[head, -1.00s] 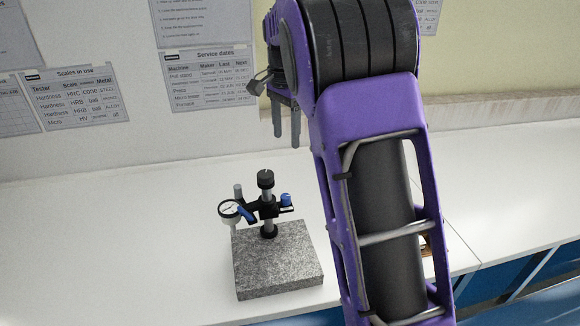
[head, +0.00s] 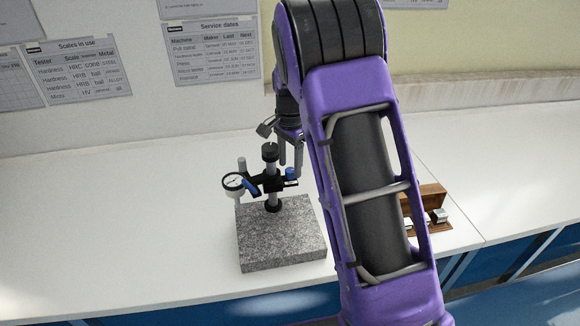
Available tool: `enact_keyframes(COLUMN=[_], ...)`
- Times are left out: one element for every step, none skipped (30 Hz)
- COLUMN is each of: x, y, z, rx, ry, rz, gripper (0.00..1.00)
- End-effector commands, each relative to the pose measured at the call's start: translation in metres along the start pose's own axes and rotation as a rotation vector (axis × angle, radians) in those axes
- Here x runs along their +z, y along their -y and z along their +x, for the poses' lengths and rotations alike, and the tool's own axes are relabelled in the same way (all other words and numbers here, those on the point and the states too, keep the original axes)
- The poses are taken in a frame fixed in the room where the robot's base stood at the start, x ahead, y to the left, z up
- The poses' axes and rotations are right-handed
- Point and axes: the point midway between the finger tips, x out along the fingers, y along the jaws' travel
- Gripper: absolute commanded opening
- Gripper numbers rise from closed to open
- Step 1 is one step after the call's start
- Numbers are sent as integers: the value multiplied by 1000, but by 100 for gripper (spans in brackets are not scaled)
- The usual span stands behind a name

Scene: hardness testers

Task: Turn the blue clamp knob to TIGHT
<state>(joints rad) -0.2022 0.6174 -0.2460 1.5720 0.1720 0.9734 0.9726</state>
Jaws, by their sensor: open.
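The blue clamp knob (head: 291,174) sits on the right end of the black cross clamp (head: 268,182) on a post that rises from a grey granite base (head: 282,240). A round dial gauge (head: 233,182) hangs at the clamp's left, beside a second blue part (head: 251,187). My gripper (head: 291,172) points down with its fingers apart, at or just behind the blue knob. One finger shows right of the knob; whether the fingers straddle or touch the knob I cannot tell. The knob's marking is too small to read.
A wooden block holder (head: 432,205) with small metal blocks stands to the right, partly behind my arm. The white bench (head: 120,220) is clear left of the stand. Paper charts hang on the wall behind.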

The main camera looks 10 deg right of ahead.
Motion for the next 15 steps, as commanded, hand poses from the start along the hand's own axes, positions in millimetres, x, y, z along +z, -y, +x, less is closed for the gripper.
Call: enact_keyframes(x=[0,0,0,0,0,0,0,0,0,0,0,0,0,0,0], y=[0,0,0,0,0,0,0,0,0,0,0,0,0,0,0], z=[5,7,9,10,11,11,12,12,12,12,11,11,11,11,11], rx=[1,1,1,1,1,1,1,0,0,0,0,0,0,0,0], ry=[0,0,1,0,0,0,0,0,0,0,0,0,0,0,0], rz=[0,0,0,0,0,0,0,0,0,0,0,0,0,0,0], gripper=[64,64,64,64,64,64,64,64,64,64,64,64,62,57,50])
